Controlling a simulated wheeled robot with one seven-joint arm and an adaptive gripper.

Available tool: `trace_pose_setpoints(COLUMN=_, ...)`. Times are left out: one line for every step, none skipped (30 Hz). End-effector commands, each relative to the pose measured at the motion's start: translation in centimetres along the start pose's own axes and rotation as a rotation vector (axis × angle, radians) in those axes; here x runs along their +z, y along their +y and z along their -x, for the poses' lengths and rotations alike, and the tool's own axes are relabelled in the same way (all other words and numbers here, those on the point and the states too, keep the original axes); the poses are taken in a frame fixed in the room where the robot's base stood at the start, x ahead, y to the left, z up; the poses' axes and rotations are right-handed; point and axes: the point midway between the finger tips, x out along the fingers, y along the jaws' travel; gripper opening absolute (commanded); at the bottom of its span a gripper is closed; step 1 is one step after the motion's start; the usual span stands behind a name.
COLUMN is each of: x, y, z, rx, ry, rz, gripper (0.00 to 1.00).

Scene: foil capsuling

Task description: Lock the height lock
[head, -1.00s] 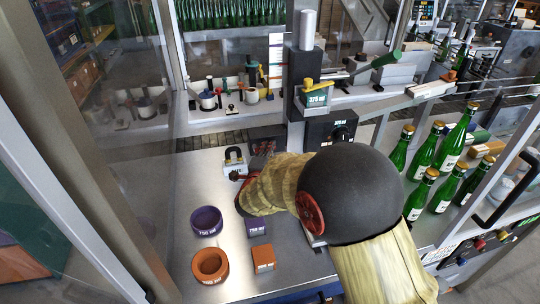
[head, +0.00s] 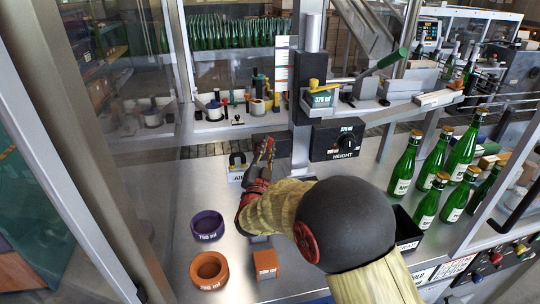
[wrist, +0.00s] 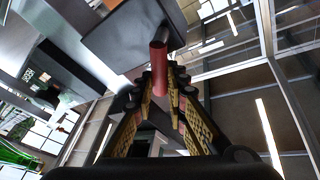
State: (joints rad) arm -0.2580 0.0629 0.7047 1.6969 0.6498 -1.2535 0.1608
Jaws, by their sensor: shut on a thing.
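The HEIGHT unit (head: 337,139), a dark box with a black dial, is fixed to the grey column. My gripper (head: 266,146) points up at its left, past the AIR block. In the wrist view a red cylindrical handle (wrist: 159,68) extends from a dark box (wrist: 125,40). My gripper (wrist: 170,82) has its yellow-padded fingers closed around the lower end of this handle. The handle is hidden or too small to make out in the head view, and I cannot read whether the lock is set.
The AIR block (head: 237,168) stands just left of my gripper. A purple ring (head: 207,225), an orange ring (head: 209,270) and an orange block (head: 265,263) sit on the metal table. Green bottles (head: 405,165) stand at right. A green-handled lever (head: 381,64) is above.

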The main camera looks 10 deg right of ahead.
Motion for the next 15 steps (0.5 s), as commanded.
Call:
trace_pose_setpoints(x=0.5, y=0.1, z=0.2, rx=-0.016, ry=0.007, rz=0.041, gripper=0.00)
trace_pose_setpoints(x=0.5, y=0.0, z=0.2, rx=-0.027, ry=0.012, rz=0.068, gripper=0.00)
trace_pose_setpoints(x=0.5, y=-0.1, z=0.3, rx=-0.040, ry=0.019, rz=0.101, gripper=0.00)
trace_pose_setpoints(x=0.5, y=-0.2, z=0.3, rx=-0.051, ry=0.024, rz=0.126, gripper=0.00)
trace_pose_setpoints(x=0.5, y=-0.3, z=0.3, rx=-0.061, ry=0.030, rz=0.151, gripper=0.00)
trace_pose_setpoints(x=0.5, y=-0.5, z=0.4, rx=-0.075, ry=0.037, rz=0.183, gripper=0.00)
trace_pose_setpoints(x=0.5, y=-0.6, z=0.4, rx=-0.084, ry=0.042, rz=0.207, gripper=0.00)
trace_pose_setpoints(x=0.5, y=-0.7, z=0.4, rx=-0.093, ry=0.047, rz=0.229, gripper=0.00)
trace_pose_setpoints(x=0.6, y=-0.8, z=0.5, rx=-0.106, ry=0.053, rz=0.259, gripper=0.00)
trace_pose_setpoints(x=0.6, y=-0.9, z=0.5, rx=-0.115, ry=0.057, rz=0.281, gripper=0.00)
trace_pose_setpoints(x=0.6, y=-1.0, z=0.5, rx=-0.124, ry=0.061, rz=0.300, gripper=0.00)
trace_pose_setpoints(x=0.7, y=-1.2, z=0.6, rx=-0.134, ry=0.066, rz=0.327, gripper=0.00)
trace_pose_setpoints(x=0.7, y=-1.2, z=0.6, rx=-0.142, ry=0.070, rz=0.345, gripper=0.00)
trace_pose_setpoints(x=0.7, y=-1.3, z=0.6, rx=-0.150, ry=0.074, rz=0.363, gripper=0.00)
trace_pose_setpoints(x=0.8, y=-1.4, z=0.7, rx=-0.158, ry=0.078, rz=0.385, gripper=0.00)
